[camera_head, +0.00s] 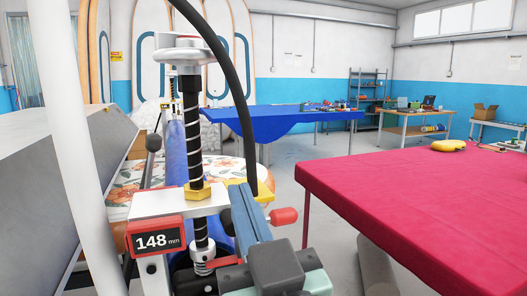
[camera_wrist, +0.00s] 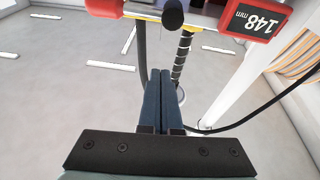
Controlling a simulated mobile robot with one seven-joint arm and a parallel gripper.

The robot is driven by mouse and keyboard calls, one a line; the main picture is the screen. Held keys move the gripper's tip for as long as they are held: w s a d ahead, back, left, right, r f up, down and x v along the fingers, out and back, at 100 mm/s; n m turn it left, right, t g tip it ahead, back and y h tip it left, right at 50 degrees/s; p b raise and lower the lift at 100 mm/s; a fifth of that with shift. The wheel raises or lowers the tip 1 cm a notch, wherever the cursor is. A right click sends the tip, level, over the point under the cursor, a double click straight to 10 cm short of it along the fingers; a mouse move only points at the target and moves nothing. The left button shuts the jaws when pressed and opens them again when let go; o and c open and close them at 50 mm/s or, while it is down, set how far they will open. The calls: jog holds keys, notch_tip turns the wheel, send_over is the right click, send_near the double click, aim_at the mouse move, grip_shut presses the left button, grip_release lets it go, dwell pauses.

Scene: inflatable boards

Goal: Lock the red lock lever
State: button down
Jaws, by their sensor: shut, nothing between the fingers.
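The machine with a spring column (camera_head: 190,130) and a red 148 mm display (camera_head: 157,240) stands at the centre left. A red handle-like part (camera_head: 283,216) shows just right of my gripper (camera_head: 238,190); a smaller red part (camera_head: 218,265) is low beside the column. I cannot tell for sure which is the lock lever. In the wrist view a red part (camera_wrist: 103,8) is cut off at the top left edge, and the display (camera_wrist: 255,20) is upside down. My gripper (camera_wrist: 159,74) is shut and empty, its fingers close by the column. Contact cannot be told.
A black knob (camera_wrist: 173,12) and black cable (camera_wrist: 255,115) are near the gripper in the wrist view. A white post (camera_head: 75,130) stands at the left. A red-covered table (camera_head: 420,190) is to the right, a blue one (camera_head: 270,117) behind. Floor between is clear.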

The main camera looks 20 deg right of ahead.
jog(key=s+d+r+g+y+p, duration=0.1)
jog(key=s+d+g+p, duration=0.3)
jog(key=p, duration=1.2)
jog(key=d+r+g, duration=0.1)
jog(key=d, duration=0.2)
jog(key=shift+s+d, duration=0.25)
jog(key=shift+s, duration=0.05)
jog(key=p, duration=0.4)
send_over(288, 214)
jog(key=shift+w+f, duration=0.35)
jog(key=shift+f, duration=0.05)
jog(key=f, duration=0.3)
jog(key=shift+s+p, duration=0.35)
jog(key=shift+p, duration=0.05)
jog(key=shift+s+f, duration=0.3)
jog(key=shift+f, duration=0.25)
